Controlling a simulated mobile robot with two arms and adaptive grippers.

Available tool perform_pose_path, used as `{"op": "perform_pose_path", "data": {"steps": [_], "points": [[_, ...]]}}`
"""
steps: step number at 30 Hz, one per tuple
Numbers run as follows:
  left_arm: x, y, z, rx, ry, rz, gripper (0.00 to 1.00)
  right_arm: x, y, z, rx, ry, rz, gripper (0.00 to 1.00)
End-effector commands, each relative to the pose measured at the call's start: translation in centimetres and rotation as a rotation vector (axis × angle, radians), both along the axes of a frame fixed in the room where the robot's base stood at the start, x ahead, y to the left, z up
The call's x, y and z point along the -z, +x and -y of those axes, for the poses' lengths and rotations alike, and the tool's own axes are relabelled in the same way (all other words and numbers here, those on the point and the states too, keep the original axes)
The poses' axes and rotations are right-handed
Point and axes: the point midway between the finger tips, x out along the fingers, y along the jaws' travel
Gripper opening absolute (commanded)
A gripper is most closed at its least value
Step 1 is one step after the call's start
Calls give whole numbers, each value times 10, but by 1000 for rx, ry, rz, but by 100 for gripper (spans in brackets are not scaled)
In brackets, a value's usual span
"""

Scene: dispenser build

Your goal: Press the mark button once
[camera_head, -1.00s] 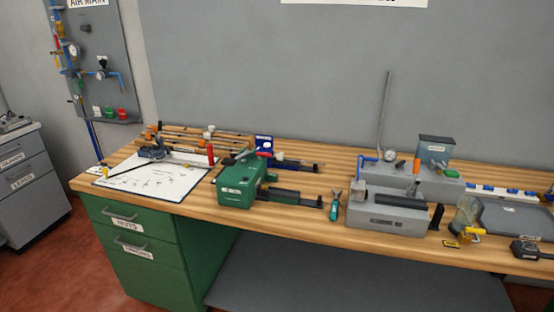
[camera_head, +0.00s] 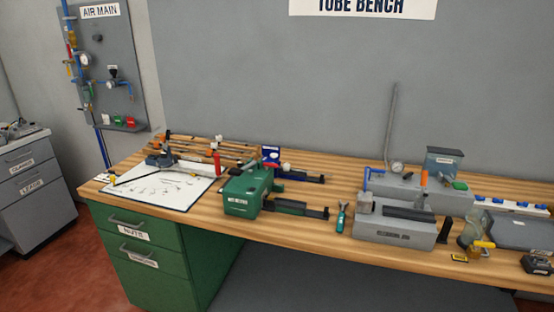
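No label reading "mark" is legible, so I cannot tell which part is the mark button. A small green button-like part (camera_head: 460,185) sits on top of the grey machine (camera_head: 402,190) at the right of the bench. A grey block device (camera_head: 394,233) with a dark bar stands in front of that machine; its label is too small to read. A green machine (camera_head: 242,204) with a dark arm stands at the bench's middle. Neither of my grippers shows in the head view.
The wooden bench (camera_head: 305,237) has a white drawing sheet (camera_head: 150,190) and rods at its left. A teal-handled tool (camera_head: 341,217) lies between the machines. A grey tray (camera_head: 519,234) is at the right. The air main panel (camera_head: 108,60) hangs on the left wall.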

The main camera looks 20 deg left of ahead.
Motion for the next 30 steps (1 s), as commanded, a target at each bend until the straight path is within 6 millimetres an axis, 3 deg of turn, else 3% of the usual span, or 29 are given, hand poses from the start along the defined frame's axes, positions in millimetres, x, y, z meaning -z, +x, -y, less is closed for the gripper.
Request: {"op": "perform_pose_path", "data": {"steps": [12,13,18,30], "points": [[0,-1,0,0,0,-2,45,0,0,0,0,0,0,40],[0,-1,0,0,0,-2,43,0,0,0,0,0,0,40],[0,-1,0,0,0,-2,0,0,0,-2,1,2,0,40],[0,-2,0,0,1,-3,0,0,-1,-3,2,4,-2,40]]}}
